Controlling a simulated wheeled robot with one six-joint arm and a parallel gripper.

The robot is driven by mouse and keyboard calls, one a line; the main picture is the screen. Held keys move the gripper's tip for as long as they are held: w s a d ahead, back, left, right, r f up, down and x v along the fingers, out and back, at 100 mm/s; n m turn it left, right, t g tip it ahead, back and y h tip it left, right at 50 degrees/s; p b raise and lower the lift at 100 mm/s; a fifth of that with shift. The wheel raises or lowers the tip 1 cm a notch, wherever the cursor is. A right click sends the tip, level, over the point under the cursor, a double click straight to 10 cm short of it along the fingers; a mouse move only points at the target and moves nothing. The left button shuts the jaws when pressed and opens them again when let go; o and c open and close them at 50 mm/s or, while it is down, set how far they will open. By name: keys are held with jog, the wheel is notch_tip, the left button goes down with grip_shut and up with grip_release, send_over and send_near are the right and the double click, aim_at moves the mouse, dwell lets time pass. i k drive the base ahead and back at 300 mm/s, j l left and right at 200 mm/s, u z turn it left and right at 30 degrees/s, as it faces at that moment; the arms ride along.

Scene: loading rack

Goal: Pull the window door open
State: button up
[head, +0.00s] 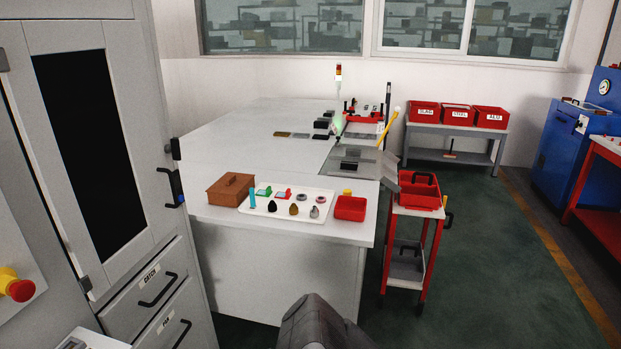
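The window door (140,120) is a light grey cabinet door with a tall dark pane, at the left in the head view. It looks shut flush in the cabinet front. A black handle (175,187) with a small blue part stands at its right edge. Hinges show on its left side. A dark grey piece of my own arm shows at the bottom middle, well apart from the door. My gripper's fingers are not in view.
Below the door are drawers labelled CATCH (152,283) and PAN (172,325) with black handles. A red emergency button (18,289) juts out at the lower left. A white table (280,245) with small parts stands to the right. Green floor is free further right.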

aim_at(83, 106)
jog(key=u, duration=1.35)
